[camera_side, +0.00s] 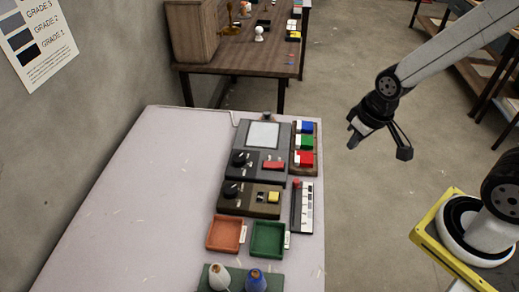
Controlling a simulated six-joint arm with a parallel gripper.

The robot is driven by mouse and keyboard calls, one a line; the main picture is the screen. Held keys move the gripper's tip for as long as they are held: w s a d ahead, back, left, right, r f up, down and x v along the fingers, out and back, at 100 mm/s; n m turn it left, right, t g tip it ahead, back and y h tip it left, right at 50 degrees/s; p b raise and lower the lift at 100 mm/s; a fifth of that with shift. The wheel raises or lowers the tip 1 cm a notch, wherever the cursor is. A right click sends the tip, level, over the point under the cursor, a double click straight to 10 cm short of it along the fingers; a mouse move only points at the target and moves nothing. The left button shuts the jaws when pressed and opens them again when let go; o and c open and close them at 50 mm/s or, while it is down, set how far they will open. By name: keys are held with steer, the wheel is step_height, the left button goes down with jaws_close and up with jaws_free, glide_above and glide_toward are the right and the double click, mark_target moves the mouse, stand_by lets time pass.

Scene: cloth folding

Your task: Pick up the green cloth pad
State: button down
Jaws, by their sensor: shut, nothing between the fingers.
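I cannot make out a clear green cloth pad. A dark green square (268,238) with a raised-looking rim lies near the table's right edge, beside a similar orange-red square (225,234). A darker green flat base (240,279) at the bottom edge carries a white and a blue rounded object and is partly cut off. My gripper (379,144) is in the air right of the table, apart from everything on it. It is shut with nothing in it.
The pale table (130,215) is clear on its left. Dark control boxes (258,152) with knobs, a rack of coloured blocks (304,148) and a narrow panel (302,207) stand along its right side. A wooden table (235,58) with small objects is behind.

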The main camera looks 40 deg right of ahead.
jaws_free()
stand_by(0.3)
steer(key=n+t, duration=0.4)
steer(key=t, duration=0.2)
glide_above(307, 140)
steer(key=s+d, duration=0.2)
step_height(307, 140, down, 7)
steer(key=s+d+f+n+t+y, duration=0.1)
steer(key=s+d+f+n+y, duration=0.15)
steer(key=f+y, duration=0.3)
steer(key=s+d+f+n+y, duration=0.1)
steer(key=f+n+y, duration=0.25)
steer(key=f, duration=0.35)
steer(key=shift+m+y, duration=0.3)
steer(key=shift+m, duration=0.2)
steer(key=shift+x, duration=4.15)
steer(key=shift+f, duration=0.2)
